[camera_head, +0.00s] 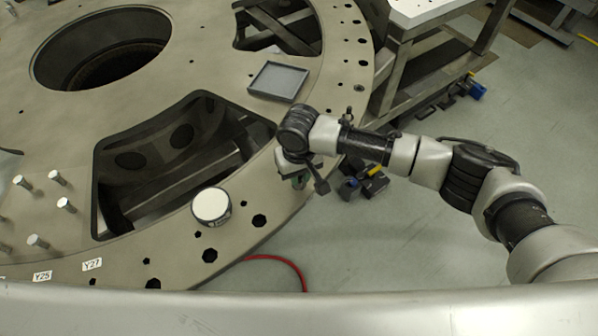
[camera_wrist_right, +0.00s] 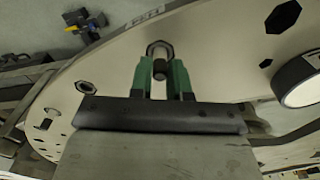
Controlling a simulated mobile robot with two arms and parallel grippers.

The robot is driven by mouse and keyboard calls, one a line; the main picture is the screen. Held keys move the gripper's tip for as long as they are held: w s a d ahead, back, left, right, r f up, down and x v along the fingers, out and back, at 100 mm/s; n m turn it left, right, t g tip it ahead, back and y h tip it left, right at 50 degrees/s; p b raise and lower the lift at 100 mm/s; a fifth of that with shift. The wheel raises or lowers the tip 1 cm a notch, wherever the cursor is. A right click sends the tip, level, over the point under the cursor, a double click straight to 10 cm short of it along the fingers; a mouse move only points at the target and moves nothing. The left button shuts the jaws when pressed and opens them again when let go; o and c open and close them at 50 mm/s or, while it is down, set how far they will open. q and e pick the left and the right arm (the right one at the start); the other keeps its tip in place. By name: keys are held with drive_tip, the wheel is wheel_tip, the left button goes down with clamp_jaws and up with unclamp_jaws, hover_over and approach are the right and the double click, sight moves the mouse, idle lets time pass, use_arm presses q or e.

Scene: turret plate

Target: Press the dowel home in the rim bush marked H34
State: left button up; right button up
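The dowel (camera_wrist_right: 159,69) is a short dark-grey pin between the green fingertips of my right gripper (camera_wrist_right: 160,72), which look closed on its two sides. Its far end is over a dark-rimmed rim bush (camera_wrist_right: 160,48). I cannot tell how deep it sits. A small white label (camera_wrist_right: 147,14) beyond the bush is too blurred to read. In the head view my right gripper (camera_head: 297,178) is over the right rim of the round plate (camera_head: 275,203), and the wrist hides the dowel and bush. My left gripper is not in view.
A grey tray (camera_head: 278,82) and a white-topped round can (camera_head: 211,205) stand on the plate. Several pins stand upright at the lower left, near labels Y25 (camera_head: 42,276) and Y27 (camera_head: 92,265). Large cutouts open in the plate. A metal bench (camera_head: 395,70) stands beyond the rim.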

clamp_jaws()
drive_tip(key=shift+f, duration=0.85)
idle(1.2)
drive_tip(key=shift+o, duration=2.1)
unclamp_jaws()
drive_tip(key=shift+r, duration=0.1)
wheel_tip(320, 180, up, 7)
drive_tip(key=p, duration=0.7)
drive_tip(key=shift+r+p, duration=0.1)
drive_tip(key=shift+p, duration=0.3)
